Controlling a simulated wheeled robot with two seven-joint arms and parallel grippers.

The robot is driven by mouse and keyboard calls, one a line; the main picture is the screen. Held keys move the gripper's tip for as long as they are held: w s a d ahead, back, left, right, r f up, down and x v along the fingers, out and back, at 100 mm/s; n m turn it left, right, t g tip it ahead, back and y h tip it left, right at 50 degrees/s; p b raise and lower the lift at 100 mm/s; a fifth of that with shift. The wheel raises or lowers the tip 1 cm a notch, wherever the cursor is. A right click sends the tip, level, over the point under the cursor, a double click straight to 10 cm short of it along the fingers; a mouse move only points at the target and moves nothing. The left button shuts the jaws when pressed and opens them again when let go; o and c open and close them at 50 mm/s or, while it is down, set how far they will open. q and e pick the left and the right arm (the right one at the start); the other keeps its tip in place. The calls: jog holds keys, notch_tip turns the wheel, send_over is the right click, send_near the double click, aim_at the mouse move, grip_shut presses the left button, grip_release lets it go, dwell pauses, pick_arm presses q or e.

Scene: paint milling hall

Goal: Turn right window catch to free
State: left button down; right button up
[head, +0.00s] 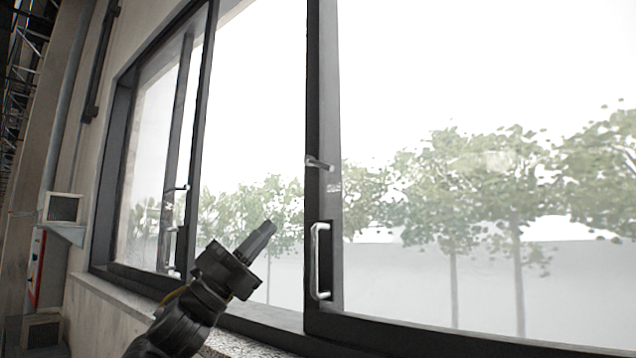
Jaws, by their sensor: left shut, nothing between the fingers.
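A window with dark frames fills most of the head view. A small metal catch lever (319,163) sits on the upright frame bar (323,110) right of centre, lying nearly level. Below it on the same bar is a silver pull handle (316,262). Another catch lever (178,188) shows on the left sash's upright. My left gripper (268,231) is shut and empty, pointing up and to the right, below and to the left of the nearer catch and apart from it. My right gripper is not in view.
A stone sill (130,304) runs below the window. A grey box on a wall bracket (63,208) and a red-edged panel (37,268) are at the far left. The space between my left gripper and the upright bar looks clear.

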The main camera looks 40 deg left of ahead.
aim_at(321, 167)
pick_arm(q)
jog(key=p+x, duration=0.3)
jog(key=x, duration=0.1)
jog(key=p+x, duration=0.3)
jog(key=x, duration=0.1)
jog(key=p+x, duration=0.3)
jog(key=x, duration=0.1)
jog(key=shift+s+d+r+p, duration=0.1)
jog(key=shift+r+p, duration=0.3)
jog(key=shift+w+d+r+p, duration=0.25)
jog(key=shift+w+r+p, duration=0.15)
jog(key=shift+w, duration=0.1)
jog(key=shift+n, duration=0.4)
